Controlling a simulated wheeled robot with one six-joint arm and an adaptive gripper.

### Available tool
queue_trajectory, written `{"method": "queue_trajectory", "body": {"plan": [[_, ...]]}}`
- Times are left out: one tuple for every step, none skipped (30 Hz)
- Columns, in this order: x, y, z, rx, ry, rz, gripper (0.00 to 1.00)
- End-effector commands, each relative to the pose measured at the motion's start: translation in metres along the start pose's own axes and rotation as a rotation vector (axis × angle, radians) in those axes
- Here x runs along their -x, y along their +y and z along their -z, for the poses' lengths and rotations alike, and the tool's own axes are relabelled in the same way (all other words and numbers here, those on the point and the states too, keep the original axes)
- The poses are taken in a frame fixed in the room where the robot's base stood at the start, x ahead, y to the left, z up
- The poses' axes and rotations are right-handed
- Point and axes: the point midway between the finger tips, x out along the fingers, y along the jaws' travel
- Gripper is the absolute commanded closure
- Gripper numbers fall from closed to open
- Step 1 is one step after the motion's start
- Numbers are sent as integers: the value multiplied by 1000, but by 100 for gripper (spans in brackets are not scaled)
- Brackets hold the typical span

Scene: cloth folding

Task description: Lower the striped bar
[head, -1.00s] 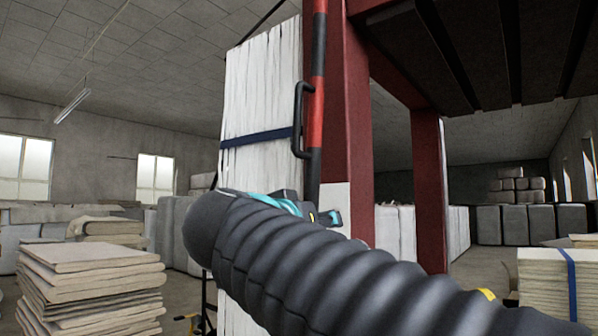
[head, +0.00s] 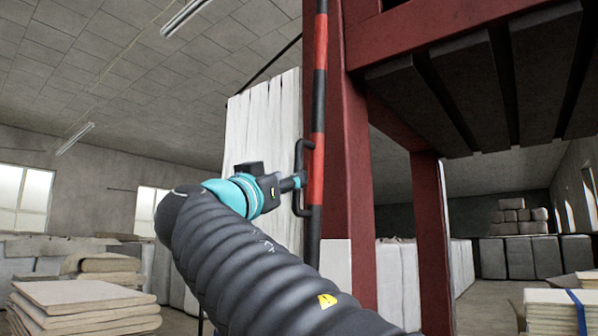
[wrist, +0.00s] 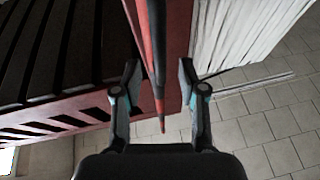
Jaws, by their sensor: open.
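The striped bar (head: 319,95) is upright with red and black bands and runs along a red post. A dark handle (head: 298,150) sticks out from its left side. My gripper (head: 298,182) is level with the lower part of this handle, and its tip overlaps it in the head view. In the wrist view my gripper (wrist: 159,72) is open, with one finger on each side of the striped bar (wrist: 158,35). I cannot tell how deep the bar sits between the fingers, or whether they touch it. The handle is not clear in the wrist view.
A red frame (head: 350,180) with a dark slatted underside (head: 480,85) stands right of the bar. A tall white stack (head: 262,115) stands close behind on the left. Folded cloth piles (head: 85,305) lie at lower left. Open air lies to the upper left.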

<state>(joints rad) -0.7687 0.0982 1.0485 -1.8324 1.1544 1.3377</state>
Motion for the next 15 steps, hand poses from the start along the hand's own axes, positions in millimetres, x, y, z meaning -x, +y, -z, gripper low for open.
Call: {"method": "queue_trajectory", "body": {"plan": [[-11,1,3,1,1,-4,59],[-16,1,3,1,1,-4,59],[-22,0,3,1,1,-3,59],[-27,1,2,1,0,-4,59],[-30,0,2,1,0,-3,59],[-35,0,2,1,0,-1,59],[-38,0,2,1,0,-2,59],[-41,0,2,1,0,-2,59],[-44,0,1,1,0,-2,59],[-45,0,1,0,0,-1,59],[-47,0,1,0,0,0,59],[-48,0,1,0,1,0,59],[-49,0,1,0,1,0,59],[-50,0,1,0,1,0,59],[-50,0,1,-1,0,0,59]]}}
